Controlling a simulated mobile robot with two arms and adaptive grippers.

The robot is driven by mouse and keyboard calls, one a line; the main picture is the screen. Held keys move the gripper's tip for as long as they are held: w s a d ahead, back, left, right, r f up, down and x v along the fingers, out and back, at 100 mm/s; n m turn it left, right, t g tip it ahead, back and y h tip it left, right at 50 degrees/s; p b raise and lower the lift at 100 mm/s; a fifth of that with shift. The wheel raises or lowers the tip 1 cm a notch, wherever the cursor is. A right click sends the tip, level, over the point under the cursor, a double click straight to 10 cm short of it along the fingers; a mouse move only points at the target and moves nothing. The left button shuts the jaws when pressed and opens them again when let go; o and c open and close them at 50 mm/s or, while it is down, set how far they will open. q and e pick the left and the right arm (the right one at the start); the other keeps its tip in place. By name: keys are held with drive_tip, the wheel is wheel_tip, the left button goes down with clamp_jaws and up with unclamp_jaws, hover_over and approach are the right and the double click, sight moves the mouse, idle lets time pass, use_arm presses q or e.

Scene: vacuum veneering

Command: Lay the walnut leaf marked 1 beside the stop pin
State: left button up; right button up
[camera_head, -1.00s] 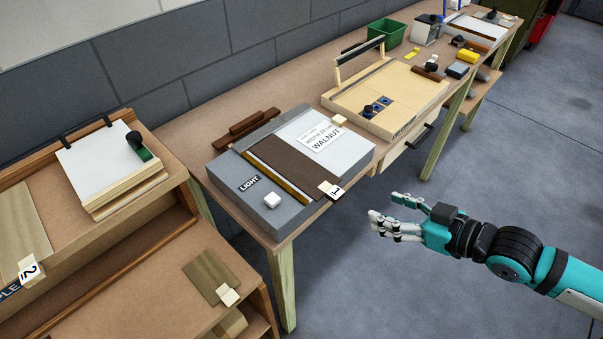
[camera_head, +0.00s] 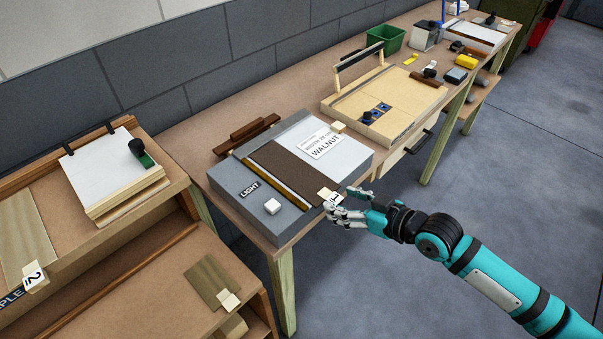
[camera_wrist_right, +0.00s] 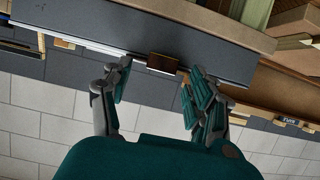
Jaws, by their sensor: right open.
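The walnut leaf marked 1 (camera_head: 285,172) is a dark brown sheet lying flat on the grey block labelled LIGHT (camera_head: 222,188). Its pale tag with the 1 (camera_head: 328,194) is at the block's front edge. My right gripper (camera_head: 340,207) is open right at this tagged end, and its fingers partly overlap the tag in the head view. In the right wrist view the gripper (camera_wrist_right: 160,74) has its fingers spread, with a small dark brown piece (camera_wrist_right: 162,63), seemingly the leaf's end, beyond and between them. I cannot make out the stop pin. My left gripper is not in view.
A wooden board (camera_head: 410,97) with blue squares and dark knobs stands further along the bench. A shelf unit (camera_head: 110,270) stands at left. The floor at right is clear.

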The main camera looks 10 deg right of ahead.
drive_tip(key=shift+x, duration=1.25)
drive_tip(key=shift+s, duration=0.1)
drive_tip(key=shift+c, duration=1.1)
drive_tip(key=c, duration=1)
drive_tip(key=shift+r, duration=0.1)
